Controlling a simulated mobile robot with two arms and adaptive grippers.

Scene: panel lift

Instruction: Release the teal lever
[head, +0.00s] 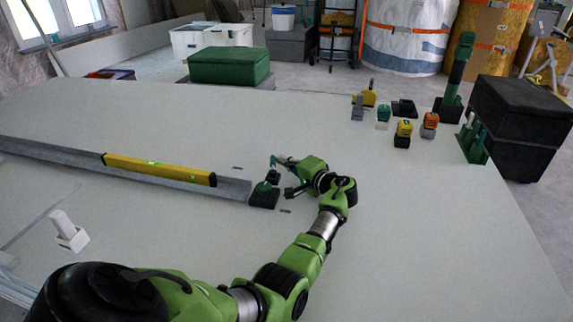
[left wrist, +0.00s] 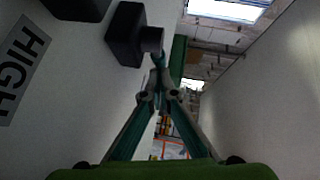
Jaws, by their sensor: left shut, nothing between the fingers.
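A small teal piece, which looks like the teal lever (head: 262,187), sits on a black base (head: 264,200) at the right end of a long grey rail. A small black block shows just above it. My left gripper (head: 274,160) is close behind this base, with its teal fingers shut and empty. In the left wrist view, the fingertips (left wrist: 158,62) meet just below a dark block with a grey round end (left wrist: 152,39). I cannot tell whether they touch it. The lever is not clearly identifiable in that view. My right gripper is not in view.
A yellow spirit level (head: 158,169) lies along the grey rail (head: 60,153). Several small coloured clamps, including an orange one (head: 430,119), stand at the right. A tall green post (head: 458,70) and a black box (head: 518,122) are beyond them. The panel's front right is clear.

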